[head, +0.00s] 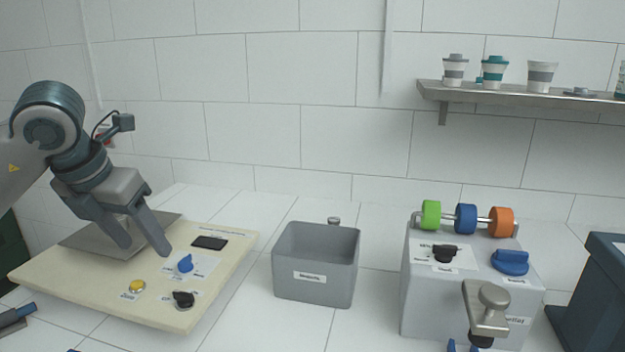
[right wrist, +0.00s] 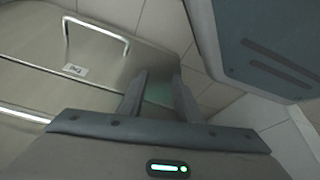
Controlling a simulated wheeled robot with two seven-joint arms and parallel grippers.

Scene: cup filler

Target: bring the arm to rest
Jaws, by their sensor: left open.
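My left gripper (head: 143,248) is in the head view at the left. It is open and empty, fingers pointing down over a cream control board (head: 100,302) and its grey metal plate (head: 85,238). I cannot tell whether the fingertips touch the board. My right gripper (right wrist: 159,78) shows only in the right wrist view. Its two fingers stand apart with nothing between them, near a metal surface (right wrist: 110,50) with bar handles and a small label.
The board carries a blue knob (head: 185,264), a yellow button (head: 138,286) and a black knob (head: 183,299). A grey bin (head: 315,287) stands mid-table. A grey filler box (head: 425,300) is right of it. A wall shelf (head: 515,94) holds cups. A dark container (head: 590,300) stands far right.

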